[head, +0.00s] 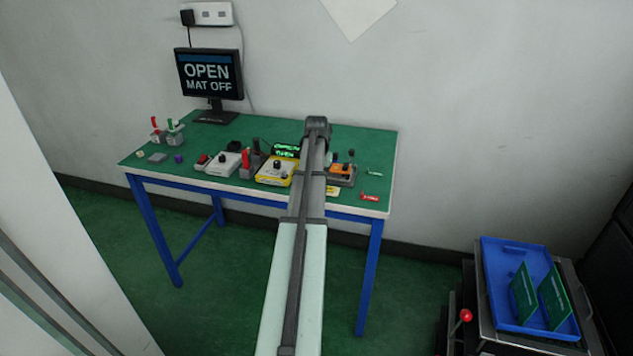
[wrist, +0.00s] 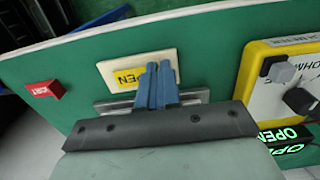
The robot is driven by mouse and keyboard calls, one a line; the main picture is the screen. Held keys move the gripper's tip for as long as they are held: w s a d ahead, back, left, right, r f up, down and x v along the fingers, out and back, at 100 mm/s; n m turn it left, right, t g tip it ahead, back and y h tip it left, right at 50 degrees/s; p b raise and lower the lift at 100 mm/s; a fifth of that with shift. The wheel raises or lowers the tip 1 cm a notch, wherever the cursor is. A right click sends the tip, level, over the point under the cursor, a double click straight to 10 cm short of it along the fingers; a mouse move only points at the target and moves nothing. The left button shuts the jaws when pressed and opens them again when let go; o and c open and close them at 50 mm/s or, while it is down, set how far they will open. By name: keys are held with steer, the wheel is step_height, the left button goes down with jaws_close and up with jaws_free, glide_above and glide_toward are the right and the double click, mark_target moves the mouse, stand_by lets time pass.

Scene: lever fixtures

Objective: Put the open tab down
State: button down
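A cream plate (wrist: 168,62) with a yellow tab (wrist: 128,77) shows in the wrist view. The tab's black letters read "PEN", and one end is hidden behind my fingers. In the head view a small yellow and cream piece (head: 333,190) shows on the table just right of my arm. My gripper (wrist: 158,68) has its two blue fingers close together, in front of the plate and the tab's end. I cannot tell whether they touch the tab, and I see nothing held between them. In the head view my arm hides the gripper.
A yellow-edged box (wrist: 252,88) with knobs and a lit green OPEN display (wrist: 290,138) stand right in the wrist view. A red tag (wrist: 43,90) lies left. The monitor (head: 209,75) reads "OPEN MAT OFF". An orange fixture (head: 342,170) stands right of my arm.

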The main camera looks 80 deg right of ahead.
steer(key=c, duration=1.7)
jaws_free()
steer(key=shift+f, duration=0.1)
steer(key=shift+c, duration=0.2)
steer(key=o, duration=0.4)
step_height(320, 180, up, 12)
steer(key=shift+r, duration=0.15)
